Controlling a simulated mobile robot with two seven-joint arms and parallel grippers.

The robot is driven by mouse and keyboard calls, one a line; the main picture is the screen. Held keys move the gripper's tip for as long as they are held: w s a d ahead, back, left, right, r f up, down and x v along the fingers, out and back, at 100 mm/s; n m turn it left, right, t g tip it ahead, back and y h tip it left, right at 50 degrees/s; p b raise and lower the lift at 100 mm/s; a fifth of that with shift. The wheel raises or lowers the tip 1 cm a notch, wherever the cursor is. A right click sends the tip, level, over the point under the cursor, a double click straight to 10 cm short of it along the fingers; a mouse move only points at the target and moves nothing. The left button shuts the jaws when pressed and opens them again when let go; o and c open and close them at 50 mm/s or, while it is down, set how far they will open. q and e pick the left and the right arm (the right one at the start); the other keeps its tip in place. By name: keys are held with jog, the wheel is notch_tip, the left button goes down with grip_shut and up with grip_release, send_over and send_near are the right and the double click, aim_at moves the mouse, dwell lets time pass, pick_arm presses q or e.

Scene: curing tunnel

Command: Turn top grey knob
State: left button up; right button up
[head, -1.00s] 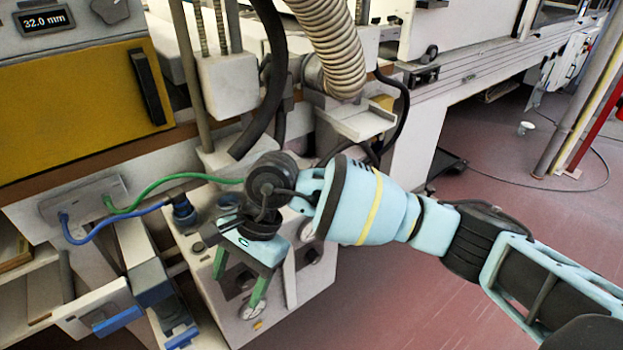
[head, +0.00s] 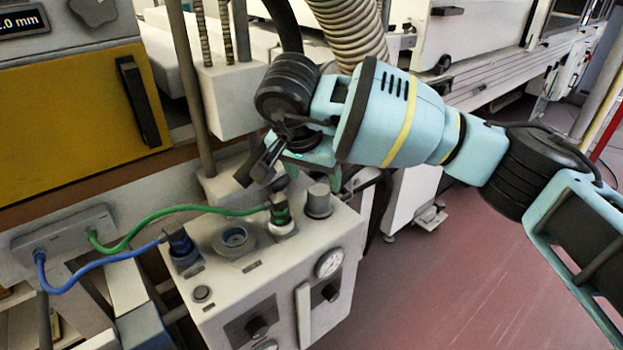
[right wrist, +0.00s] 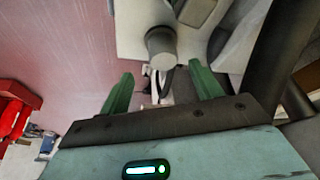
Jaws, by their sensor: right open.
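The top grey knob (head: 319,201) is a short grey cylinder standing on the top face of a pale control box (head: 230,285), right of the green cable's plug. In the right wrist view the grey knob (right wrist: 161,45) is ahead of the fingers, near the middle between them. My right gripper (head: 313,175) is just above the knob in the head view, its fingers partly hidden by the gripper body. In the right wrist view my right gripper (right wrist: 160,80) is open, with two green fingers apart and nothing between them. My left gripper is not in view.
A green cable (head: 160,222) and its plug (head: 281,215) stand close left of the knob. A blue plug (head: 180,243) and a round recessed fitting (head: 234,240) are further left. A ribbed hose (head: 350,30) hangs behind.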

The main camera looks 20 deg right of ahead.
aim_at(318, 191)
jog(key=shift+w+d+f, duration=0.25)
jog(key=shift+w+f, duration=0.1)
jog(key=shift+f, duration=0.05)
jog(key=x, duration=0.5)
jog(key=shift+b+x, duration=0.3)
jog(key=shift+x, duration=0.65)
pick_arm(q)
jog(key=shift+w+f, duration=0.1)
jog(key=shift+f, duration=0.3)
pick_arm(e)
jog(key=shift+w, duration=0.1)
jog(key=c, duration=1)
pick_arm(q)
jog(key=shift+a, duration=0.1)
pick_arm(e)
jog(key=shift+o, duration=0.2)
